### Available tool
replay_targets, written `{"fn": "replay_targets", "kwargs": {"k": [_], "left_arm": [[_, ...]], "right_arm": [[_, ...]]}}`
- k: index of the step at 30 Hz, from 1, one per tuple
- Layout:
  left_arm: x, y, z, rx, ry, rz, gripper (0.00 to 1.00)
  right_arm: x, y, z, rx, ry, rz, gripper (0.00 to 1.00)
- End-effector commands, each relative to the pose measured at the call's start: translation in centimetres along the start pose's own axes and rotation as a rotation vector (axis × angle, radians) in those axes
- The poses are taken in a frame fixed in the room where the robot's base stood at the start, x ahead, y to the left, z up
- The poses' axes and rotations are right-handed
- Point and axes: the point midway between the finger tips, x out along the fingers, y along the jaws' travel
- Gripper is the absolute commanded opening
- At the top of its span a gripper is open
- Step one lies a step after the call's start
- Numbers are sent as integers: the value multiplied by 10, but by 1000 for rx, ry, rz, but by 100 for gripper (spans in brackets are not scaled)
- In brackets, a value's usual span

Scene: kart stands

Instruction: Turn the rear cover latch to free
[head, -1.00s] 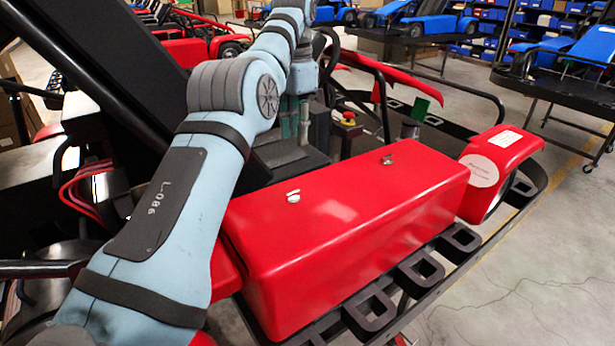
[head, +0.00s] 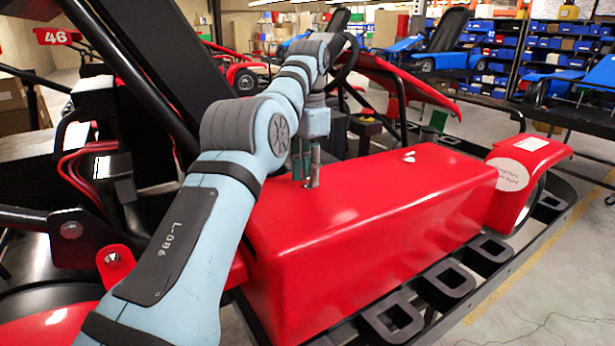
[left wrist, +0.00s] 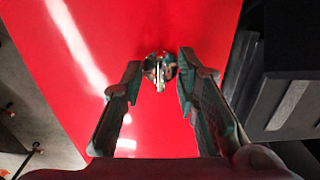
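The red rear cover (head: 370,225) is a long box on the back of the kart. A small silver latch (head: 408,156) sits on its top toward the right. Another silver latch (left wrist: 160,68) shows in the left wrist view, between and just beyond my fingertips. In the head view that latch is hidden behind my left gripper (head: 308,182), which points down at the left part of the cover's top. In the left wrist view the two fingers stand apart on either side of the latch; I cannot tell whether they touch it. My right gripper is in neither view.
A red fender (head: 505,185) with a white round label adjoins the cover's right end. A black slotted bumper (head: 440,290) runs along the near side. A black bar (head: 130,70) rises at the left. Other karts stand on racks behind.

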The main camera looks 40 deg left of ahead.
Motion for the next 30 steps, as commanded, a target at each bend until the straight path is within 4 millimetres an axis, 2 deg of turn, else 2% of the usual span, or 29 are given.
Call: {"fn": "replay_targets", "kwargs": {"k": [1,5,6,20,30], "left_arm": [[0,0,0,0,0,0,22],[0,0,0,1,-1,0,1],[0,0,0,1,0,0,0],[0,1,-1,-45,0,0,0],[0,0,-1,-265,0,1,0]], "right_arm": [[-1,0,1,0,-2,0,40],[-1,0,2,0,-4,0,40],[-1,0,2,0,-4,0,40],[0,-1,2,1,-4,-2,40],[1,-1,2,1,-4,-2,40]]}}
